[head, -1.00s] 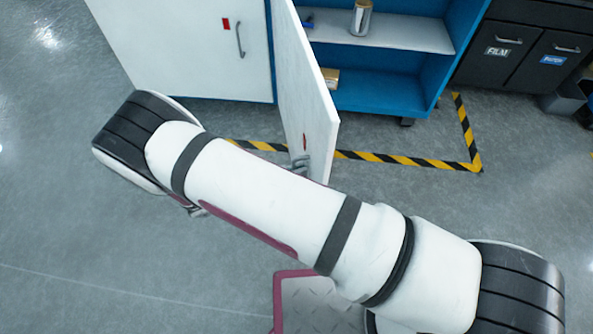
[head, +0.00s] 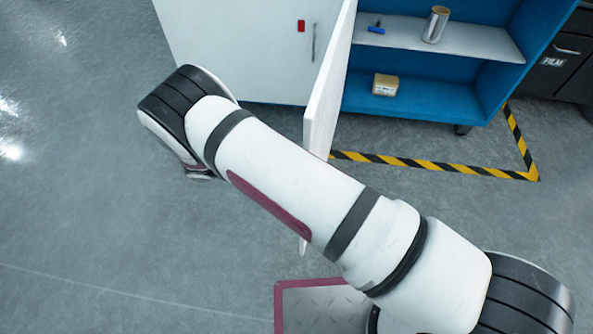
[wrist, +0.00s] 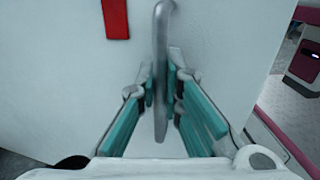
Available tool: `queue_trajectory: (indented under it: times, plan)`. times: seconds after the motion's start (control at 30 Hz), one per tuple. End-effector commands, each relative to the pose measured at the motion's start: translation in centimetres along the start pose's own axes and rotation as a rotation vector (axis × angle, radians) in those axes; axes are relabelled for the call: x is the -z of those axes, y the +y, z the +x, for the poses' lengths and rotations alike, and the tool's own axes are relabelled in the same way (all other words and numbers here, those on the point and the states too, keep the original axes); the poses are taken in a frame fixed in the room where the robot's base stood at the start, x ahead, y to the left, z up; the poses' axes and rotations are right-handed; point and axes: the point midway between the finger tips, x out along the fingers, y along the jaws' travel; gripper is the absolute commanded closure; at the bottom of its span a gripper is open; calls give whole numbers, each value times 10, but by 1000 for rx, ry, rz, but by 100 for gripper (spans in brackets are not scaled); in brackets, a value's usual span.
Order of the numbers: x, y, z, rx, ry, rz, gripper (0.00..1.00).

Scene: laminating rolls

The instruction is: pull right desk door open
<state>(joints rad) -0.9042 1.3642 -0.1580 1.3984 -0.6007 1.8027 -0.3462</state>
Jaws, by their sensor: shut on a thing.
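The right desk door (head: 328,85) is a white panel swung wide open, seen nearly edge-on in the head view, with its lower part behind my arm. In the wrist view the door (wrist: 70,75) fills most of the picture, with a red mark on it. Its grey bar handle (wrist: 160,70) runs between the teal fingers of my gripper (wrist: 162,100), which is shut on it. In the head view my arm hides the gripper and this handle. The left door (head: 240,50) is closed, with a red tag and a grey handle.
The blue desk interior (head: 430,95) is exposed. A metallic roll (head: 435,24) and a blue item (head: 376,29) are on its shelf, and a small box (head: 385,84) is below. Black drawers (head: 553,62) stand at right. Yellow-black tape (head: 440,165) marks the floor; the floor at left is clear.

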Motion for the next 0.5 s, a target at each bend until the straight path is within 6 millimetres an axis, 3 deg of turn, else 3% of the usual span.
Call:
queue_trajectory:
  times: [0.47,0.5]
  plan:
    - [2,-2,0,10,2,-8,100]
    - [2,-2,0,10,2,-8,83]
